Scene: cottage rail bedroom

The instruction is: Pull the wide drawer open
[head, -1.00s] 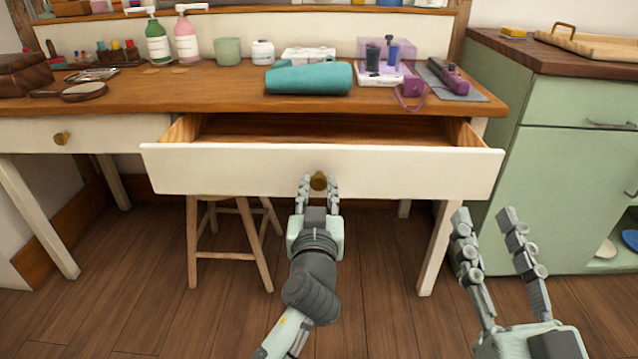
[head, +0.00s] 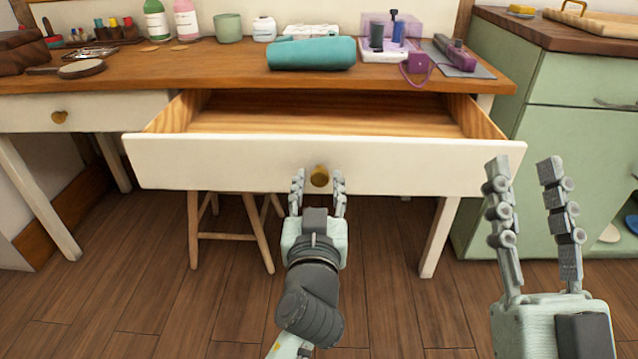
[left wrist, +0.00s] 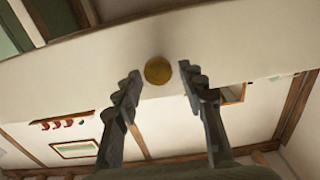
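The wide cream drawer (head: 230,163) stands pulled out from the table, its wooden inside showing empty. Its round brass knob (head: 319,176) is at the middle of the front; it also shows in the left wrist view (left wrist: 158,70). My left gripper (head: 318,178) is in front of the knob, fingers spread to either side of it. In the left wrist view (left wrist: 160,77) gaps show between both fingertips and the knob, so it is open and not gripping. My right gripper (head: 523,165) is open and empty, right of the drawer front.
The table top (head: 200,70) holds a teal roll (head: 311,53), bottles, jars and purple items. A narrower drawer (head: 100,107) at left is shut. A wooden stool (head: 229,236) stands under the table. A green cabinet (head: 575,150) is at right. The floor in front is clear.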

